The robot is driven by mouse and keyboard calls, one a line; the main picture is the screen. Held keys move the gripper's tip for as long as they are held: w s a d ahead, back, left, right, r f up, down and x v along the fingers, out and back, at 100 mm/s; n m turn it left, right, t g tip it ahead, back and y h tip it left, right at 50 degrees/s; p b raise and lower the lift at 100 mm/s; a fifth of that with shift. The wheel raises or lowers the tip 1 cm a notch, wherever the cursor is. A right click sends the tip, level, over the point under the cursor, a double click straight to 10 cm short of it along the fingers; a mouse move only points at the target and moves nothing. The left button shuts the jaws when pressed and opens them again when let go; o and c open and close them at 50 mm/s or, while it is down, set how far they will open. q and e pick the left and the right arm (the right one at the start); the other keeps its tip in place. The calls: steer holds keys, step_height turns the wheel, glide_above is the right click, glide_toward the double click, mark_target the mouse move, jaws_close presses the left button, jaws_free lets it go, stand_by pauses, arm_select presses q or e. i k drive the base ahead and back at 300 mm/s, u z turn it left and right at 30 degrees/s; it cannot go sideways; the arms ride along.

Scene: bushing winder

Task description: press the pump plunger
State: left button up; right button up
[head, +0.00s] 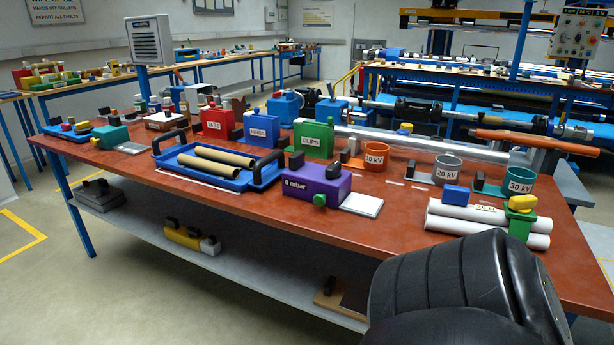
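A purple box marked "0 mbar" (317,187) stands near the front edge of the red-brown table, right of the blue tray. I take it to be the pump. Two black blocks rise from its top, a left one (297,161) and a right one (333,171). A green knob (319,200) sits low on its front. I cannot tell for sure which part is the plunger. A pale flat plate (362,204) lies against its right side. Neither of my grippers is in view; a large black rounded part of my own body fills the lower right.
The blue tray (262,178) with two brown tubes lies left of the pump. A green "CLIPS" box (314,138) stands behind it. An orange "10 kV" cup (376,156) and white rolls (470,212) are to the right. Red-brown tabletop (375,228) is clear in front.

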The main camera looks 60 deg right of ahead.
mark_target(320, 201)
steer(key=z, duration=0.75)
steer(key=i, duration=1.45)
steer(key=z, duration=1.3)
